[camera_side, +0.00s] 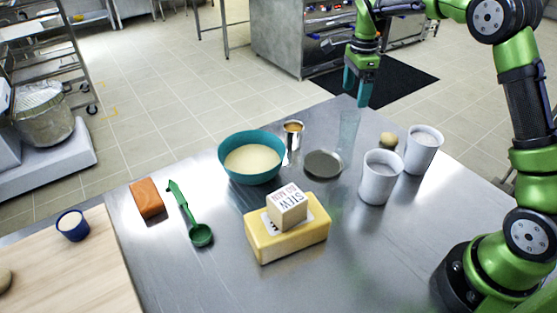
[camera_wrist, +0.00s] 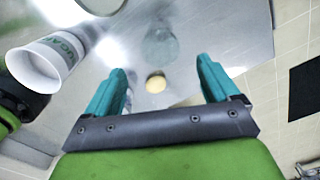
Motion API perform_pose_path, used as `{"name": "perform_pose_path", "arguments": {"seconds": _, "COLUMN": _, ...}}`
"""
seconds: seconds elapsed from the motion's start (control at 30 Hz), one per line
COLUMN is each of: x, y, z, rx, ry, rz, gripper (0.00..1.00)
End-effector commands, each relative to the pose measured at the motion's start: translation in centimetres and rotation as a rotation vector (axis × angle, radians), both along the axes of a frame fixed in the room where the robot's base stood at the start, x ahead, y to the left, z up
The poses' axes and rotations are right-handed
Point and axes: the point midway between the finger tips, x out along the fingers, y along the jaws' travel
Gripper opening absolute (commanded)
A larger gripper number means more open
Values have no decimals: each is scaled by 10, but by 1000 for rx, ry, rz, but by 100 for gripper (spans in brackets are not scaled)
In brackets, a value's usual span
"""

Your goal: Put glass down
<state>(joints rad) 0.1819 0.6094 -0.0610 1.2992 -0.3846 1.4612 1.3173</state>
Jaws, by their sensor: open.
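The clear glass (camera_side: 348,130) stands on the steel table near its far edge, faint against the surface. In the wrist view the glass (camera_wrist: 160,45) shows as a pale see-through shape beyond the fingertips. My gripper (camera_side: 358,98) has teal fingers and is above the table's far edge, over and slightly right of the glass. In the wrist view my gripper (camera_wrist: 160,68) has its fingers wide apart with nothing held between them. Whether the fingertips clear the glass rim is hard to tell in the side view.
Two white cups (camera_side: 380,178) (camera_side: 423,150) and a small round tan item (camera_side: 388,140) stand right of the glass. A dark round disc (camera_side: 323,164), a metal cup (camera_side: 293,136) and a teal bowl (camera_side: 252,157) are to the left. A yellow block (camera_side: 288,238) sits in front.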

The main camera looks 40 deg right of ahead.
Motion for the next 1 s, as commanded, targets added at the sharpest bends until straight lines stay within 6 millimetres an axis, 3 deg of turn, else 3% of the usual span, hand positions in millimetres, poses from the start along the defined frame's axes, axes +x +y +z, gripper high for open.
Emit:
{"name": "perform_pose_path", "arguments": {"seconds": 0.23, "x": -4, "y": 4, "z": 27, "rx": 3, "ry": -15, "rz": 34, "gripper": 88}}
{"name": "perform_pose_path", "arguments": {"seconds": 0.37, "x": -23, "y": 22, "z": 56, "rx": 7, "ry": -82, "rz": 192, "gripper": 88}}
{"name": "perform_pose_path", "arguments": {"seconds": 0.5, "x": -67, "y": 55, "z": 94, "rx": -4, "ry": -202, "rz": 487, "gripper": 88}}
{"name": "perform_pose_path", "arguments": {"seconds": 0.7, "x": -142, "y": 98, "z": 123, "rx": -88, "ry": -385, "rz": 930, "gripper": 88}}
{"name": "perform_pose_path", "arguments": {"seconds": 0.9, "x": -212, "y": 129, "z": 117, "rx": -232, "ry": -538, "rz": 1310, "gripper": 88}}
{"name": "perform_pose_path", "arguments": {"seconds": 1.0, "x": -235, "y": 137, "z": 109, "rx": -302, "ry": -584, "rz": 1441, "gripper": 88}}
